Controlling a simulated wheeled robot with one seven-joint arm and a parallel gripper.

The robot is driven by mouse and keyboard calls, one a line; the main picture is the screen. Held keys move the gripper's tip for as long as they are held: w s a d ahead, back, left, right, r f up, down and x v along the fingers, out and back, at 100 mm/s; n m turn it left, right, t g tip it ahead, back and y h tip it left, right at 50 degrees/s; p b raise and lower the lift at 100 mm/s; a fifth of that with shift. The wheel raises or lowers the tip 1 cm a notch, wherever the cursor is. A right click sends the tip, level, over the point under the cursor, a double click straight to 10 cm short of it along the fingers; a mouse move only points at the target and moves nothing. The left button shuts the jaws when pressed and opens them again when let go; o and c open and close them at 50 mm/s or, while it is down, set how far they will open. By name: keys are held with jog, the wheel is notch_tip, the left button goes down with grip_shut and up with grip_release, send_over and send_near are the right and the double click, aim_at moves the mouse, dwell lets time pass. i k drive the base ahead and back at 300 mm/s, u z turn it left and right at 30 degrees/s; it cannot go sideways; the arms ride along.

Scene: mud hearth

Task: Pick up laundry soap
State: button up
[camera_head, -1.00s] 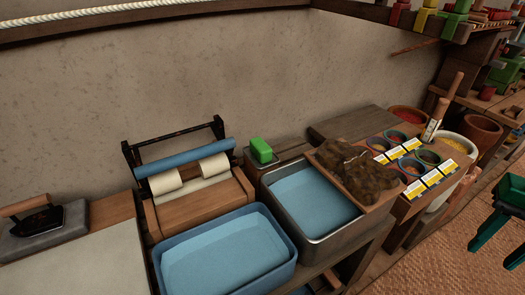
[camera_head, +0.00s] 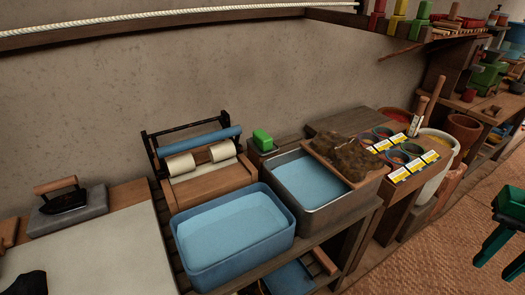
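A green block of laundry soap (camera_head: 262,139) sits on a small wooden stand (camera_head: 264,154) against the back wall. It is between the roller wringer (camera_head: 200,155) on its left and the grey metal basin (camera_head: 333,204) on its right. Its top and front side show, and nothing covers it.
A blue tub (camera_head: 235,262) of water stands in front of the wringer. A flat iron (camera_head: 62,196) rests on a grey slab at left, beside a pale padded board (camera_head: 110,255). A ribbed board with brown cloth (camera_head: 350,155) lies over the basin's right side. A shelf (camera_head: 345,17) runs above.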

aim_at(265, 142)
jog(key=u, duration=3.4)
jog(key=k, duration=1)
jog(key=z, duration=2.3)
